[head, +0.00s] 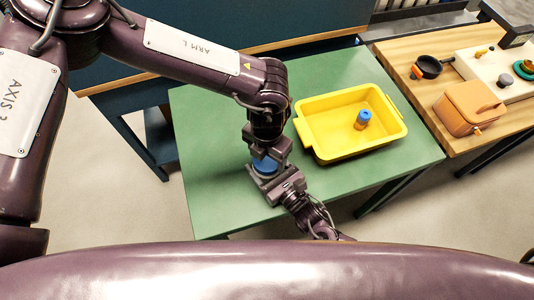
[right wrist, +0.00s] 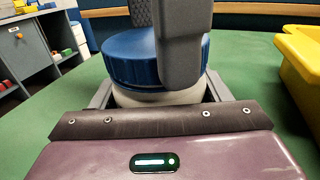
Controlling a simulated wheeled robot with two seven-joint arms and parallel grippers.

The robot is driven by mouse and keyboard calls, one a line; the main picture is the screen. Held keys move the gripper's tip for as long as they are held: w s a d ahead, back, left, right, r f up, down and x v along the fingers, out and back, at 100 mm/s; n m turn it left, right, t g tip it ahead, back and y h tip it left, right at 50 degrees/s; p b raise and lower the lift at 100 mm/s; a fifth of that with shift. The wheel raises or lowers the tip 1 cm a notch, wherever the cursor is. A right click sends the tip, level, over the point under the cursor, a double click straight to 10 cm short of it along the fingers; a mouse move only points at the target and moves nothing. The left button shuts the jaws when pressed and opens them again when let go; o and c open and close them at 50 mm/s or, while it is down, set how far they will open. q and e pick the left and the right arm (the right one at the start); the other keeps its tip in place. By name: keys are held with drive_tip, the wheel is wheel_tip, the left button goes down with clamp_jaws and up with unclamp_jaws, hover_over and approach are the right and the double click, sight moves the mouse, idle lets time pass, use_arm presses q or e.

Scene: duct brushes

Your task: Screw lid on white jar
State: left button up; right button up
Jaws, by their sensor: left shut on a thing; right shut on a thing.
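The blue ribbed lid (right wrist: 130,60) sits on top of the white jar (right wrist: 155,97) in the right wrist view and looks about level. How far its thread is engaged cannot be seen. In the head view the lid (head: 264,168) shows below my left gripper (head: 266,156), which comes down from above. My left gripper is shut on the lid, with one grey finger across its near side and one behind. My right gripper (head: 270,182) comes from the front and is shut on the jar, its fingers at either side of the body. The jar is mostly hidden in the head view.
A yellow tray (head: 318,146) stands right of the jar on the green table (head: 215,205), holding a small blue-topped container (head: 363,119). A wooden table (head: 425,55) at right carries an orange box (head: 467,107) and a black round item (head: 428,67). The green table's left part is clear.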

use_arm(q)
drive_tip(key=m, duration=0.3)
drive_tip(key=o, duration=1.2)
drive_tip(key=shift+c, duration=0.2)
wheel_tip(320, 180, up, 12)
use_arm(e)
drive_tip(key=o, duration=1.9)
drive_tip(key=shift+o, duration=0.2)
use_arm(q)
drive_tip(key=shift+f+b, duration=0.6)
use_arm(e)
drive_tip(key=v, duration=0.8)
